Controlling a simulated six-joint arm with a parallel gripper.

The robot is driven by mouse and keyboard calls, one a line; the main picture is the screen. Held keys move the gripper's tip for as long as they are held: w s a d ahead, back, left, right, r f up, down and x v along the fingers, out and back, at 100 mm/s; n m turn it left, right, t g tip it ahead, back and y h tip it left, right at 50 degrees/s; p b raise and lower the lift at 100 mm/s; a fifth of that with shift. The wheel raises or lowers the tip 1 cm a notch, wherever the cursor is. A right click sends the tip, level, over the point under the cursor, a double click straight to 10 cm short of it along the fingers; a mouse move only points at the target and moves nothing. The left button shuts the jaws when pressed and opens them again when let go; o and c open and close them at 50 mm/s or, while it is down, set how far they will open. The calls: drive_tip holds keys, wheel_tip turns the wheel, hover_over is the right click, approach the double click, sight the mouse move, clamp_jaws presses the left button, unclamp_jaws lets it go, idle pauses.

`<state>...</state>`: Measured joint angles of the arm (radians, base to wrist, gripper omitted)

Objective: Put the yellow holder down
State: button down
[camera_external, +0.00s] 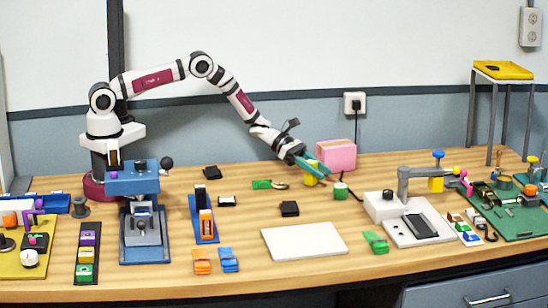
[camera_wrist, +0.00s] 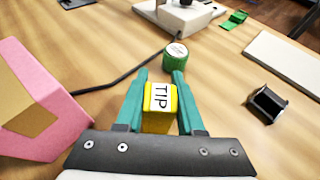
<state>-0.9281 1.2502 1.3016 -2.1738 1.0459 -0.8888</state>
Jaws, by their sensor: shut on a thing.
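The yellow holder (camera_wrist: 158,120) is a small yellow block with a white label reading "TIP". My gripper (camera_wrist: 158,88) has its two teal fingers on either side of it and is shut on it. In the external view the yellow holder (camera_external: 311,181) shows at the tip of my gripper (camera_external: 309,170), in front of the pink box. It is at or just above the table top; I cannot tell whether it touches the wood. Its lower part is hidden in the wrist view.
A pink box (camera_external: 337,155) stands close to my gripper, on the left in the wrist view. A black cradle (camera_wrist: 266,104) is to the right. Bare wood lies between them.

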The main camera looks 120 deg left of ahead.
drive_tip(key=shift+f, duration=0.15)
drive_tip(key=c, duration=0.5)
unclamp_jaws()
